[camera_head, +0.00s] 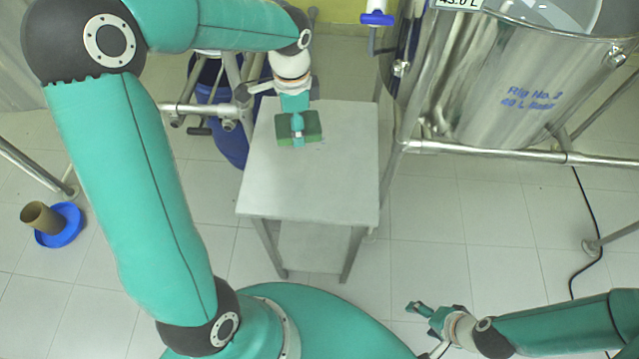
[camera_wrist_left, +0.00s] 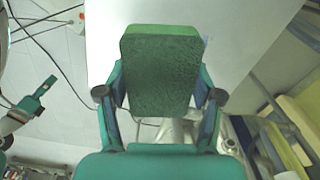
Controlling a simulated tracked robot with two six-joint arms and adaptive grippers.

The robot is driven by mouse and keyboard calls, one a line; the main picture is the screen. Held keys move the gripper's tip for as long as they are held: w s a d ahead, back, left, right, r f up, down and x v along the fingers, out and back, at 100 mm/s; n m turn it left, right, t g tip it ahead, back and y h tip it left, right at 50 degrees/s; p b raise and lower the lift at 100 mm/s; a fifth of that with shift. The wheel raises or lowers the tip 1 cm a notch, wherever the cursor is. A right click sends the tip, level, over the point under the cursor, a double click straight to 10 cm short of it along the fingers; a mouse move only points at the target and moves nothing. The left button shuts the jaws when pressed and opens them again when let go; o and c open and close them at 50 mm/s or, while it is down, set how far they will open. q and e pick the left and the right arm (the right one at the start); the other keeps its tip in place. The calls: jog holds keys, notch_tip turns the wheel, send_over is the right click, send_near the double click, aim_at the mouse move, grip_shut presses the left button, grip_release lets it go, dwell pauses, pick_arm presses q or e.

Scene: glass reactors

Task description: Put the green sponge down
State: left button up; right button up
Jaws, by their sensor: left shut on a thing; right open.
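The green sponge (camera_head: 312,126) is at the far part of the small grey table (camera_head: 310,190) in the head view. My left gripper (camera_head: 297,124) reaches down over it from the back. In the left wrist view the sponge (camera_wrist_left: 160,70) sits between the two fingers of my left gripper (camera_wrist_left: 160,95), which is shut on it. I cannot tell whether the sponge touches the tabletop. My right gripper (camera_head: 428,310) is open and empty, low at the lower right, away from the table. It also shows at the left of the left wrist view (camera_wrist_left: 30,105).
The near part of the tabletop is clear. A steel reactor vessel (camera_head: 530,90) on a pipe frame stands right of the table. A blue bin (camera_head: 230,145) is left of it. A blue dish (camera_head: 66,228) with a brown cup (camera_head: 42,217) lies on the floor at left.

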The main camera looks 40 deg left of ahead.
aim_at(319, 185)
pick_arm(q)
jog(key=s+d+r+m+b, duration=0.2)
jog(key=d+r+m+b, duration=0.1)
jog(key=d+r, duration=0.3)
jog(key=f, duration=1.9)
jog(key=shift+w+d+f, duration=0.2)
jog(key=shift+d+f, duration=0.15)
jog(key=shift+d, duration=0.05)
pick_arm(e)
notch_tip(319, 185, down, 5)
jog(key=shift+r, duration=0.2)
pick_arm(q)
jog(key=shift+b, duration=0.3)
pick_arm(e)
jog(key=shift+f, duration=0.1)
pick_arm(q)
jog(key=o, duration=0.7)
jog(key=shift+f, duration=0.15)
jog(key=o, duration=0.5)
